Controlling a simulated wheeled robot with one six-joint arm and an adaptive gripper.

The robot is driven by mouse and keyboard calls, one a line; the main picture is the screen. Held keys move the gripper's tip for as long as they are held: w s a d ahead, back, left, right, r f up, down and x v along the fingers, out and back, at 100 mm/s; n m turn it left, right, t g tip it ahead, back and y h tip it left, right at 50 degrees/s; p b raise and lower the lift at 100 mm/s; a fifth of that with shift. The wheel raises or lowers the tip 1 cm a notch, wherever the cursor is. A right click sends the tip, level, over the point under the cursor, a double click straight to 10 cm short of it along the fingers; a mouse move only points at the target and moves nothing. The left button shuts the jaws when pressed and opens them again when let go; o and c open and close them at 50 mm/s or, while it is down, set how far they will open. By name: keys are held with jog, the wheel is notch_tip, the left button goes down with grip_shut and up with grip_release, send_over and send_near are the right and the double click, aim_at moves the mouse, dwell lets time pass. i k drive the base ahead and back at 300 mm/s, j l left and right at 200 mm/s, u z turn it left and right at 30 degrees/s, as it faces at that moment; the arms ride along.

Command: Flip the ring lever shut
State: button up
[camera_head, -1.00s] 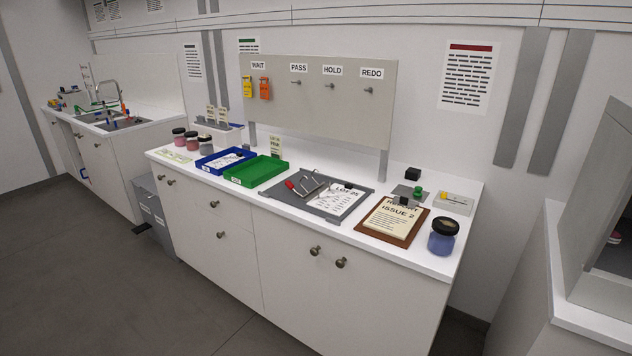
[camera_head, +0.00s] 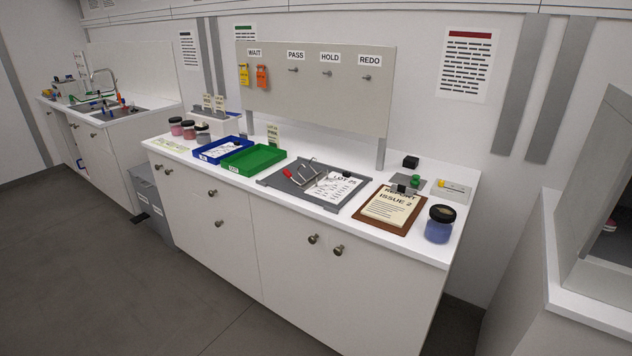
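A grey ring-binder board (camera_head: 335,206) lies on the white counter, right of the green tray. A small lever with a red handle (camera_head: 287,173) is at its left part. Thin metal ring prongs (camera_head: 307,172) stand up beside the lever. They are too small to tell whether the rings are open or closed. A white sheet marked LOT 25 (camera_head: 334,186) lies on the board's right part, with a small black piece at its upper edge. My gripper is not in view.
A green tray (camera_head: 228,170) and a blue tray (camera_head: 203,158) stand left of the board. A brown clipboard (camera_head: 411,226) and a blue jar (camera_head: 439,224) with a dark lid are on its right. A label panel (camera_head: 315,100) stands behind. Grey floor (camera_head: 110,280) in front is clear.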

aim_at(288, 175)
jog(key=i+j+u, duration=0.15)
jog(key=i+j, duration=0.15)
jog(key=i, duration=0.2)
jog(key=i+j+u, duration=0.1)
jog(key=i+j, duration=0.2)
jog(key=i, duration=0.2)
jog(key=i+j+u, duration=0.15)
jog(key=i, duration=0.35)
jog(key=i+j+u, duration=0.15)
jog(key=i, duration=0.35)
jog(key=j, duration=0.1)
